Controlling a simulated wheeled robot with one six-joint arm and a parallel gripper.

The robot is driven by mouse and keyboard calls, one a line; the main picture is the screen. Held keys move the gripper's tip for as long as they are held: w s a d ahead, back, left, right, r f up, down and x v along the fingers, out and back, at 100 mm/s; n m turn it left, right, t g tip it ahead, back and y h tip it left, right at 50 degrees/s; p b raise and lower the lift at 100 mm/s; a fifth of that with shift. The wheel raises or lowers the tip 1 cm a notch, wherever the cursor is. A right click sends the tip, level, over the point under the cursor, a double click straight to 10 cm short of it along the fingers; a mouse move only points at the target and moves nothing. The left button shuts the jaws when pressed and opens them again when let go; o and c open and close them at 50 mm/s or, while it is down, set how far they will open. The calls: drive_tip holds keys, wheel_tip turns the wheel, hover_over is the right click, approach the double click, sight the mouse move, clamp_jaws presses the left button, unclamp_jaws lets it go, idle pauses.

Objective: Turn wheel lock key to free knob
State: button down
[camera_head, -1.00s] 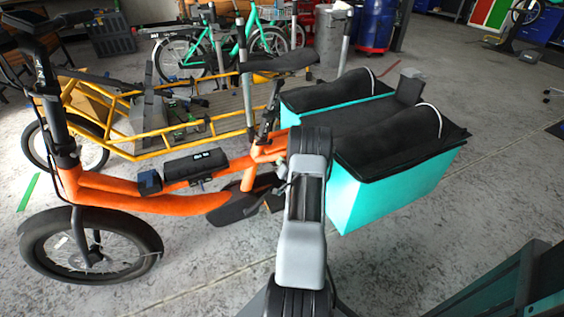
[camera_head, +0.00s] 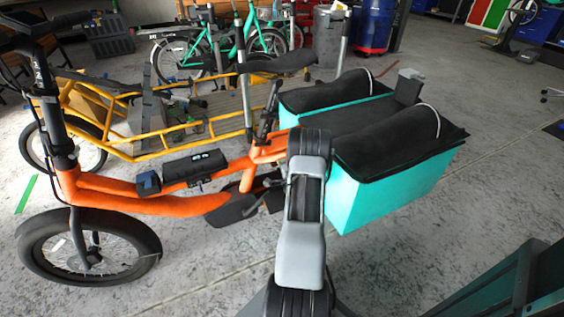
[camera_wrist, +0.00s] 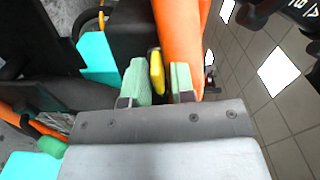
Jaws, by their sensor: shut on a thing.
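In the wrist view, my gripper (camera_wrist: 160,82) has two pale green finger pads. A flat yellow piece (camera_wrist: 156,70), which looks like the wheel lock key, stands on edge between them. The gripper is shut on it, though a narrow dark gap shows beside the right pad. The knob and the lock body cannot be made out. In the head view, the orange cargo bike (camera_head: 150,203) stands upright; my grey arm covers the area behind its pedals, and the gripper and key are hidden there.
The orange frame tube (camera_wrist: 180,40) runs close beside the fingers in the wrist view. Teal boxes with black covers (camera_head: 385,195) sit on the bike's rear. A yellow cargo bike (camera_head: 150,145) stands behind.

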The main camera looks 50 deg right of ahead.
drive_tip(key=shift+m, duration=0.9)
drive_tip(key=c, duration=1.2)
unclamp_jaws()
drive_tip(key=shift+c, duration=0.2)
drive_tip(key=p+v, duration=0.3)
drive_tip(key=v, duration=1.1)
drive_tip(key=shift+w+d, duration=0.1)
drive_tip(key=shift+w, duration=0.05)
